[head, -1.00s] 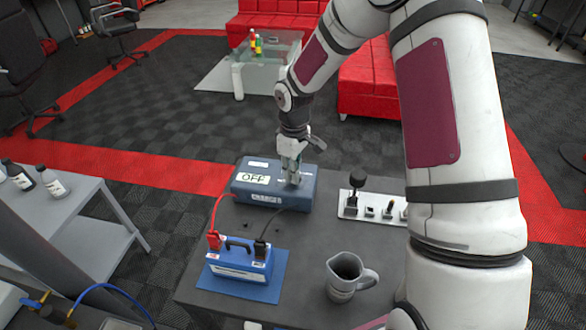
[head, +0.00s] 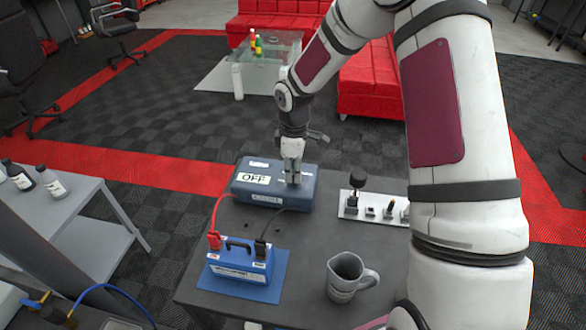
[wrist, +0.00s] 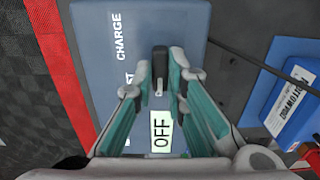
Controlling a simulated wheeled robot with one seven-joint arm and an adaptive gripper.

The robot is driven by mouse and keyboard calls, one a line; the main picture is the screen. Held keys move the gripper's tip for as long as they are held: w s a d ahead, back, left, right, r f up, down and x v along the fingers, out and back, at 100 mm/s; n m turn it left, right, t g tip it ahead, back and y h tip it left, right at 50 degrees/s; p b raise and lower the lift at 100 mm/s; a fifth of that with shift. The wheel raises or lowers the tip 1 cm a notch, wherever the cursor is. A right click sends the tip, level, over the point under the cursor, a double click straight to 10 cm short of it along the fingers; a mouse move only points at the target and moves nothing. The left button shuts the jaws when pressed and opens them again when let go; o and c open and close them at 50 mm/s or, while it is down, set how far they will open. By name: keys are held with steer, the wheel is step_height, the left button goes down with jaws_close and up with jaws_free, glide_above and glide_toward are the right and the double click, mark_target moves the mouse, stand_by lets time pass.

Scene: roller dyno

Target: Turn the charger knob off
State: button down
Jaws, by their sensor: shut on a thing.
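The charger (head: 262,204) is a blue-grey box on the dark table, with a white "OFF" label (head: 254,179) on its top. In the wrist view its top (wrist: 190,25) carries the word "CHARGE" and the "OFF" label (wrist: 161,132). My gripper (head: 292,180) points down onto the right part of the box. In the wrist view my gripper (wrist: 160,75) is shut on the dark charger knob (wrist: 159,58), with a finger on each side. The fingers hide part of the knob and some lettering.
A blue battery (head: 238,262) with red and black clamps stands in front of the charger, cables running between them. A grey mug (head: 346,280) stands at front right. A white panel with switches (head: 374,208) lies to the right.

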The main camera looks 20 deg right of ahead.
steer(key=shift+w+r, duration=0.2)
steer(key=shift+w, duration=0.15)
steer(key=c, duration=1.6)
jaws_free()
steer(key=shift+s+f, duration=0.1)
steer(key=shift+s, duration=0.05)
step_height(320, 180, up, 12)
steer(key=shift+d, duration=0.1)
